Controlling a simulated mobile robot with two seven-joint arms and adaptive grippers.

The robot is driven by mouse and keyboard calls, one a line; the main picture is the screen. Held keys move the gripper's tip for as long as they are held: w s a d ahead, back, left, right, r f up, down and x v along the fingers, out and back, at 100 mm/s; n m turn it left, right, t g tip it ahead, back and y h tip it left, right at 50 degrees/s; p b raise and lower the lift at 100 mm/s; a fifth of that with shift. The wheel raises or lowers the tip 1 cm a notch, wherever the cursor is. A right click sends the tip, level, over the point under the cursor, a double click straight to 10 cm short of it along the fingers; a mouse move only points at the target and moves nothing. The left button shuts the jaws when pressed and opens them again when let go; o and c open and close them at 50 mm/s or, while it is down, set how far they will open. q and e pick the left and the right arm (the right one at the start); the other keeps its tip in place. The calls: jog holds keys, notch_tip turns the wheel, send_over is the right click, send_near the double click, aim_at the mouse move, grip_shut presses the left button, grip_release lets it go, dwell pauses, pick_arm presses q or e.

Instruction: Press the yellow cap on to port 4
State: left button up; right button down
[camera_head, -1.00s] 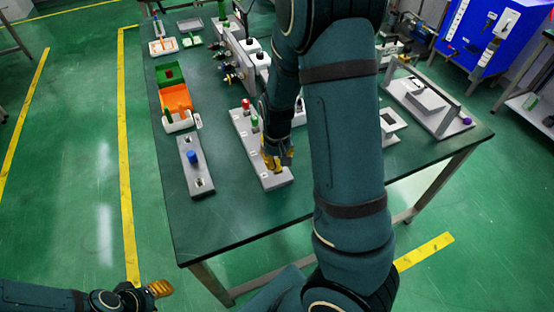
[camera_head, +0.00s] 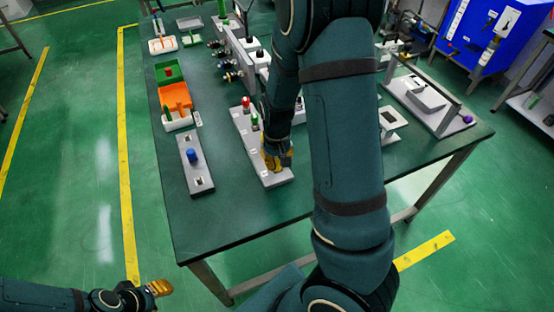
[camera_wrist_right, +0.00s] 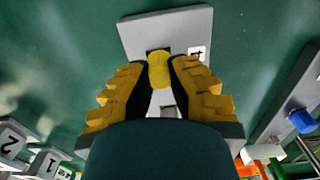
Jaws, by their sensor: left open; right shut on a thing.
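The yellow cap (camera_wrist_right: 159,73) is between the fingertips of my right gripper (camera_wrist_right: 160,78), which is shut on it. In the head view my right gripper (camera_head: 278,160) is over the near end of the long grey port strip (camera_head: 275,182). In the wrist view the cap is at a dark square port (camera_wrist_right: 158,50) near the end of the strip (camera_wrist_right: 190,22), beside a white label (camera_wrist_right: 197,52). The cap partly hides this port; I cannot tell how deep it sits. My left gripper (camera_head: 160,288) is open and empty, off the table at lower left.
The strip also bears a red cap (camera_head: 246,102) and a green cap (camera_head: 254,124). A second grey strip (camera_head: 201,184) with a blue cap (camera_head: 192,155) lies to the left. Orange and green bins (camera_head: 175,97) stand behind it. The near left table top (camera_head: 215,220) is clear.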

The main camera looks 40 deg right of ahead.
jog(key=c, duration=1)
grip_release()
notch_tip(320, 180, up, 12)
jog(key=shift+s+f, duration=0.1)
